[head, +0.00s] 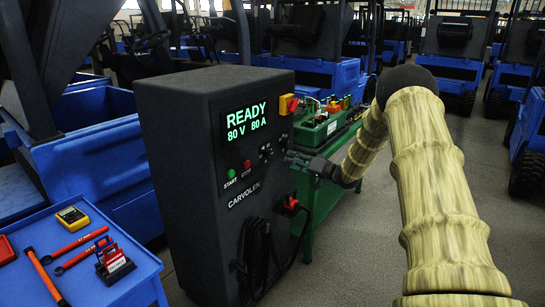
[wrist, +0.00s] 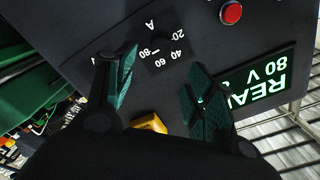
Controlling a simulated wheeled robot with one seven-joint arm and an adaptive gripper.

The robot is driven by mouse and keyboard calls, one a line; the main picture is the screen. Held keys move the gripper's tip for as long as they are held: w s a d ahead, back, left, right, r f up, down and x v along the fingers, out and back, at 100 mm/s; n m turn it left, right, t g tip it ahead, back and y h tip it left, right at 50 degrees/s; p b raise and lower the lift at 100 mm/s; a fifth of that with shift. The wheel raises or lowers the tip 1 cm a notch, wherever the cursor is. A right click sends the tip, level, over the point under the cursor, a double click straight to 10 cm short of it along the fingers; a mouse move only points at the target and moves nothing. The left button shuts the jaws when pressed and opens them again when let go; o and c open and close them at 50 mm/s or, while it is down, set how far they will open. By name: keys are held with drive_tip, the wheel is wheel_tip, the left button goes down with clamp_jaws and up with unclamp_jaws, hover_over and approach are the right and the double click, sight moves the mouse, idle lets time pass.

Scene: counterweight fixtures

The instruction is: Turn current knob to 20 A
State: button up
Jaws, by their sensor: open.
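The dark charger cabinet (head: 180,170) stands in the middle of the head view, and its green display (head: 247,120) reads READY, 80 V, 80 A. In the wrist view the panel appears upside down. The black current knob (wrist: 160,53), ringed by 20, 40, 60, 80 and an A, lies just beyond my fingertips. A white mark beside it lines up with 80. My gripper (wrist: 165,88) is open, its two green-padded fingers apart on either side below the knob, with nothing between them. In the head view my gripper (head: 300,160) is beside the panel's right edge.
A red-and-yellow switch (head: 288,104) sits above the knobs; its yellow part (wrist: 150,123) shows between my fingers. The red stop button (head: 247,164) is left of the knobs. A green bench (head: 318,132) stands behind my gripper. A blue tool cart (head: 130,285) is at lower left.

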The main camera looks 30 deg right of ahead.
sight(271, 154)
drive_tip(key=p+x, duration=0.1)
drive_tip(key=x, duration=0.9)
drive_tip(key=shift+w+a, duration=0.15)
drive_tip(key=shift+w, duration=0.15)
drive_tip(key=c, duration=1)
